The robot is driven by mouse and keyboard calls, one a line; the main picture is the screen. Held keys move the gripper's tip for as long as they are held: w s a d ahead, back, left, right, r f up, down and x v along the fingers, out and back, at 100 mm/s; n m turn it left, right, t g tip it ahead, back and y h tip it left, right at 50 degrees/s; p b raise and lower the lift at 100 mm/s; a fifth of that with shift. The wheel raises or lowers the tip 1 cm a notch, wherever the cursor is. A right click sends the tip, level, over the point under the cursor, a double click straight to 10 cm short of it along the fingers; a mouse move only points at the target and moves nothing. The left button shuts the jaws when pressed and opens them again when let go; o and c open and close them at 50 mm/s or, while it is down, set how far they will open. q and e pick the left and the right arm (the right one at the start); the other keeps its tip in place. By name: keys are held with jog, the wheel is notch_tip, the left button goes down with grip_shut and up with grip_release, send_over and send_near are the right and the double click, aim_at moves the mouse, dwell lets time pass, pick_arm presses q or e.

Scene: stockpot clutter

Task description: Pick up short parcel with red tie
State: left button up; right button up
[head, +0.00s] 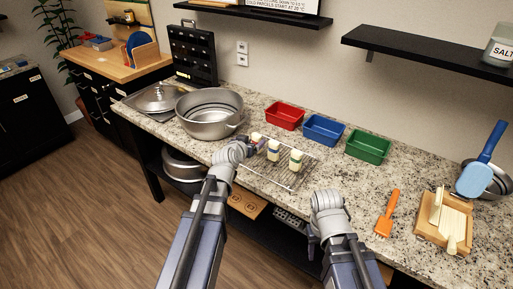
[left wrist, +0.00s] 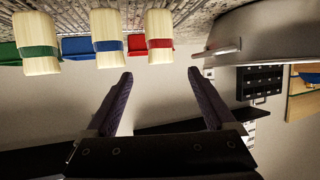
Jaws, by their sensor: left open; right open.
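Three pale, upright parcels stand on a wire rack (head: 270,172) on the counter. The parcel with the red tie (left wrist: 160,30) is the rightmost in the left wrist view; in the head view it (head: 257,136) is the leftmost, partly hidden by my gripper. Beside it stand the blue-tie parcel (left wrist: 107,28) and the green-tie parcel (left wrist: 38,36). My left gripper (head: 255,143) is open and empty; in the left wrist view its fingertips (left wrist: 160,74) line up with the red-tie parcel, apart from it. My right gripper (head: 313,243) is at the counter's front edge, away from the parcels, and its jaws are open.
A large stockpot (head: 209,115) stands left of the rack. Red (head: 284,116), blue (head: 323,130) and green (head: 368,146) bins stand behind it. An orange brush (head: 388,214) and a wooden board (head: 443,228) lie to the right. Counter between rack and brush is clear.

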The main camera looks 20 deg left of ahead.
aim_at(256, 136)
pick_arm(q)
jog(key=shift+a+b+x, duration=0.2)
jog(key=shift+b+x, duration=1.45)
jog(key=shift+x, duration=2.35)
jog(key=shift+s, duration=0.1)
jog(key=shift+c, duration=0.3)
grip_shut()
